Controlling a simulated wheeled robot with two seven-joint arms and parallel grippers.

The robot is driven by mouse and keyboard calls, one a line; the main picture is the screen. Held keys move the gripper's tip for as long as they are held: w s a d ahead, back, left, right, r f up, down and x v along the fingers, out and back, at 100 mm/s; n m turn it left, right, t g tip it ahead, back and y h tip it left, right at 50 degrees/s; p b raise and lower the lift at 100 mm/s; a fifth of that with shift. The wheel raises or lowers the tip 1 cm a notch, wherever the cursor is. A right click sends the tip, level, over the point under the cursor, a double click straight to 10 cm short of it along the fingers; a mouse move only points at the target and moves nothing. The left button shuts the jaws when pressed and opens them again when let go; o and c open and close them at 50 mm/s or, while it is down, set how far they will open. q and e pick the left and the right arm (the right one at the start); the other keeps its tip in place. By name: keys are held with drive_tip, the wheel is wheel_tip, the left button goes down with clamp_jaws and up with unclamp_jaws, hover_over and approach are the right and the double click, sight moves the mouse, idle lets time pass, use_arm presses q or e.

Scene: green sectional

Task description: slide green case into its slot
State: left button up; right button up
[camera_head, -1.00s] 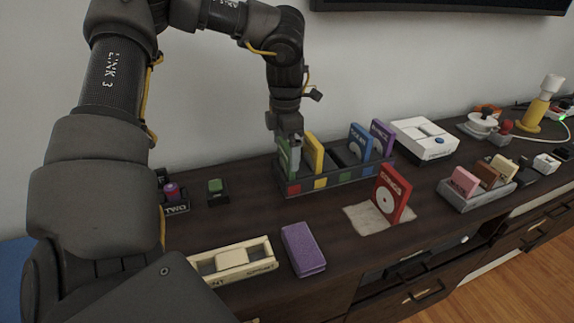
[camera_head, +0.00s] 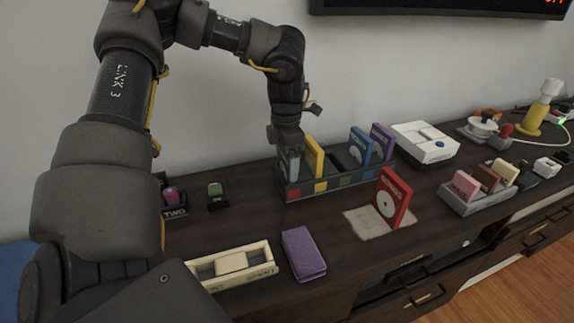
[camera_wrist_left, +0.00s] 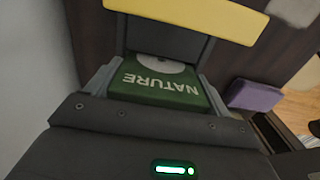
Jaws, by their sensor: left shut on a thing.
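My left gripper (camera_head: 289,168) is down at the left end of the dark slotted rack (camera_head: 332,188), over the slot with the red label. It is shut on the green case (camera_wrist_left: 155,85), whose "NATURE" lettering shows between the fingers in the left wrist view. In the head view the gripper hides most of the green case, and I cannot tell how deep it sits. The rack also has yellow, green and blue labels. A yellow case (camera_head: 314,156) stands just right of the gripper. My right gripper is not in view.
Blue (camera_head: 360,147) and purple (camera_head: 382,143) cases stand at the rack's right. A red case (camera_head: 393,197) stands on a pale cloth (camera_head: 368,223) in front. A purple case (camera_head: 303,254) and a cream holder (camera_head: 234,265) lie near the front edge. A white box (camera_head: 425,142) is at the right.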

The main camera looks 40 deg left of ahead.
use_arm(q)
drive_tip(key=shift+r, duration=0.25)
wheel_tip(320, 180, up, 9)
drive_tip(key=shift+f+p, duration=0.2)
drive_tip(key=shift+p, duration=0.45)
drive_tip(key=shift+r, duration=0.5)
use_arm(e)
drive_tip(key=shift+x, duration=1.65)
